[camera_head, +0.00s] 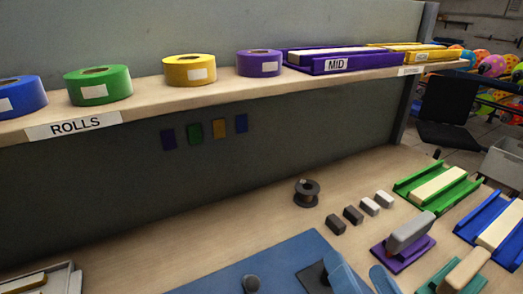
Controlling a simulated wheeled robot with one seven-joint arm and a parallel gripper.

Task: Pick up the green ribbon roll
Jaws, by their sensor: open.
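The green ribbon roll (98,87) sits on the shelf labelled ROLLS, upper left. It lies flat with its hole facing up and a white label on its side. A blue roll (21,97) stands to its left and a yellow roll (189,71) to its right, both apart from it. A purple roll (259,64) sits further right. I see no gripper that I can make out near the roll, and nothing touches it.
The shelf (225,89) also holds a purple tray marked MID (337,65) and a yellow tray (413,55). Below, the bench holds a dark spool (307,193), several small blocks, a green tray (438,185) and a blue mat (233,275). Space above the rolls is clear.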

